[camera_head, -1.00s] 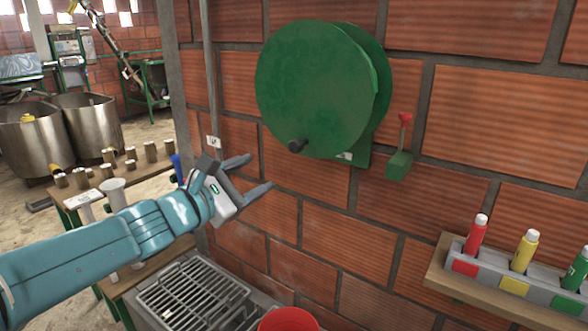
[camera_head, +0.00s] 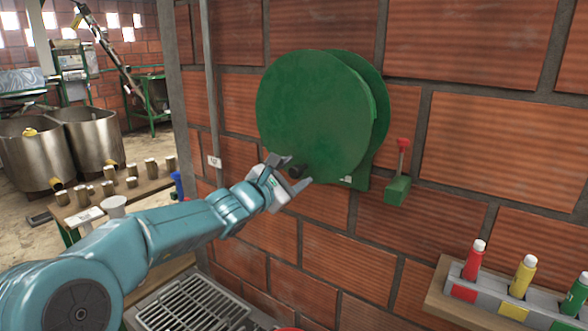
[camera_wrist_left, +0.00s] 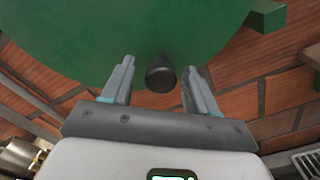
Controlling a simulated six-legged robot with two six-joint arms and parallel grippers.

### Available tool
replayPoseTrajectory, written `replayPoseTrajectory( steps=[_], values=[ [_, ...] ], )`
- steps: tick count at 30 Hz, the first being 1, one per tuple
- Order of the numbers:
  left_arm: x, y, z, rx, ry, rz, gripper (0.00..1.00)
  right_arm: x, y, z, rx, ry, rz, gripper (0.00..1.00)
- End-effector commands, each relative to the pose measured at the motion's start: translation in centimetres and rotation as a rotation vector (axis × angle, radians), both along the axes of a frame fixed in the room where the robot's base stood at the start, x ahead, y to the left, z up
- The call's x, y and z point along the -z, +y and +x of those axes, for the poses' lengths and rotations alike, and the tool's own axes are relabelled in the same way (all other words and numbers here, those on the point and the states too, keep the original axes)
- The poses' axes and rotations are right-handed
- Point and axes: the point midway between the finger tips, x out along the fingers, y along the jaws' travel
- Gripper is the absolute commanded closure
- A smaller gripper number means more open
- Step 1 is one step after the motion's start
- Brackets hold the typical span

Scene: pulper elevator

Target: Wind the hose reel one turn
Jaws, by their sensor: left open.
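The green hose reel (camera_head: 312,112) is mounted on the brick wall, its round face toward me. Its dark crank knob (camera_head: 297,171) sticks out at the lower edge of the face. My left gripper (camera_head: 290,172) is open, with its fingers on either side of the knob in the head view. In the left wrist view the knob (camera_wrist_left: 160,76) shows between the two open fingers (camera_wrist_left: 160,80), with gaps on both sides. The reel face (camera_wrist_left: 120,35) fills the top of that view. My right gripper is not in view.
A green box with a red lever (camera_head: 398,186) is on the wall right of the reel. A shelf (camera_head: 440,298) with red, yellow and green markers is at lower right. A metal grate (camera_head: 190,305) lies below, and a wooden bench (camera_head: 140,194) with small cylinders stands at left.

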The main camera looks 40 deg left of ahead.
Motion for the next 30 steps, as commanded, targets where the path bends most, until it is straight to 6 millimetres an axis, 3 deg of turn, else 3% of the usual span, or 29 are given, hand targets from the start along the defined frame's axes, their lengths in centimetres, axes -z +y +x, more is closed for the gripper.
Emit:
replayPoseTrajectory(
  steps=[9, 11, 15, 30],
  values=[
    [0.0, 0.0, 0.4, 0.000, 0.000, 0.000, 0.41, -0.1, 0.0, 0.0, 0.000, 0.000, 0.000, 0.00],
    [0.0, 0.0, 0.4, 0.000, 0.000, 0.000, 0.58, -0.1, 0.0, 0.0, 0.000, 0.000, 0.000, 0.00],
    [0.0, 0.0, 0.4, 0.000, 0.000, 0.000, 1.00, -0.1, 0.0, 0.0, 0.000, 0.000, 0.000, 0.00],
    [0.1, 1.4, 0.3, -0.003, 0.001, 0.115, 1.00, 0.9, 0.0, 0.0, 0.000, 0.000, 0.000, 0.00]
  ],
)
